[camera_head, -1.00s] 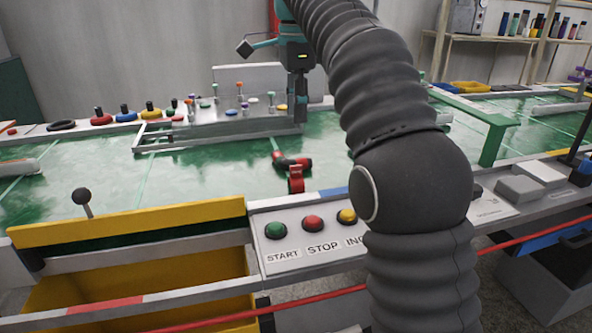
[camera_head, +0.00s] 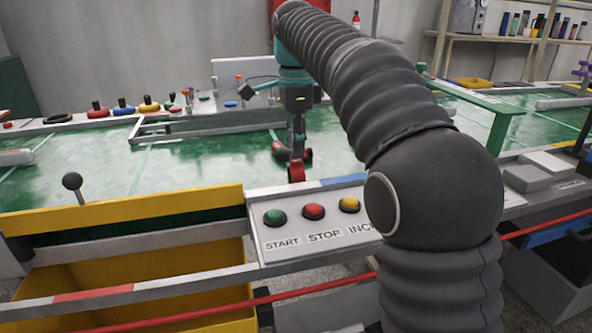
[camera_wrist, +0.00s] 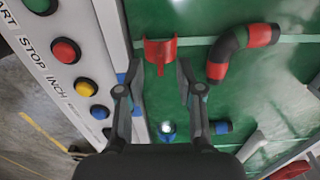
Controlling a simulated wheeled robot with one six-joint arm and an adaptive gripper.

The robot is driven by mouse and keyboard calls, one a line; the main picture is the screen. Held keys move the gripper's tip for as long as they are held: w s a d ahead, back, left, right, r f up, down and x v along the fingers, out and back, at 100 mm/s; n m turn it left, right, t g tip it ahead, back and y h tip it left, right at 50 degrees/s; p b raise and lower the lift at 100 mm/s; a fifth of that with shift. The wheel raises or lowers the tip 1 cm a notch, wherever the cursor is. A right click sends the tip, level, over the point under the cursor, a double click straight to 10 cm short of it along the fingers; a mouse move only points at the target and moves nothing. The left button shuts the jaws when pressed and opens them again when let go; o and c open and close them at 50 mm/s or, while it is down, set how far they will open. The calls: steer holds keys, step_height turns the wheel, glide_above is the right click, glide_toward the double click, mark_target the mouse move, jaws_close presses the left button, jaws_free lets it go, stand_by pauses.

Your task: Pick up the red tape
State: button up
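What looks like the red tape (camera_head: 296,172), a small red curved piece, stands at the front edge of the green table, behind the button panel. In the wrist view the red tape (camera_wrist: 160,46) lies just ahead of my fingertips and in line with the gap between them. My gripper (camera_wrist: 160,76) is open with nothing between its fingers. In the head view my gripper (camera_head: 298,142) points down above and slightly behind the red piece, partly overlapping the hose there. I cannot tell the exact height gap.
A bent black-and-red hose (camera_wrist: 240,44) lies close to the right of the tape in the wrist view. A panel with START, STOP and INCH buttons (camera_head: 313,211) is in front. A grey rack (camera_head: 215,126) stands behind. Green table surface (camera_head: 190,165) to the left is clear.

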steer(key=shift+f+b, duration=0.3)
steer(key=shift+f, duration=1.25)
jaws_close()
steer(key=shift+r, duration=0.1)
steer(key=shift+r, duration=0.6)
step_height(320, 180, up, 3)
steer(key=shift+w+f+p, duration=0.1)
steer(key=shift+p, duration=0.7)
steer(key=s+d+r, duration=0.1)
steer(key=d+r, duration=0.2)
steer(key=d, duration=0.2)
steer(key=s+d+r+p, duration=0.1)
steer(key=s+d+r, duration=0.1)
steer(key=d+r, duration=0.2)
steer(key=shift+s+d, duration=0.3)
steer(key=shift+d, duration=0.8)
